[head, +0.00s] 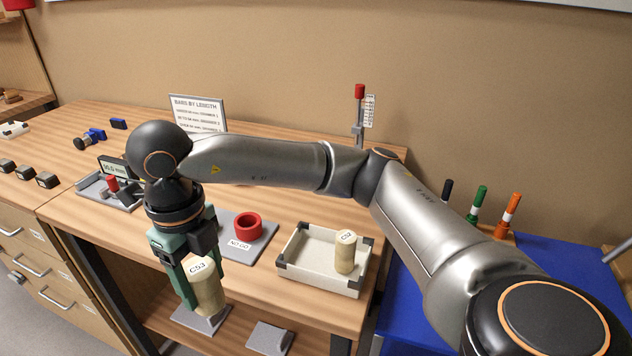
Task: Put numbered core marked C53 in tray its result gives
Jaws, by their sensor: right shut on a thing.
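The core marked C53 (208,292) is a pale beige cylinder. My right gripper (196,290) is shut on it and holds it upright near the front edge of the wooden bench; whether its base touches anything is unclear. A white tray (312,276) with dark corners stands to its right, with another marked core (345,254) upright inside. A red ring (248,226) sits on a grey plate labelled NO GO (236,250). A gauge with a small display (113,168) is partly hidden behind my right arm. My left gripper is out of view.
A sign headed BARS BY LENGTH (197,107) stands at the back; its smaller lines are hard to read. Grey plates (270,338) lie below the bench's front edge. Pens (510,210) stand at right by a blue surface. Small dark blocks (47,180) sit at left.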

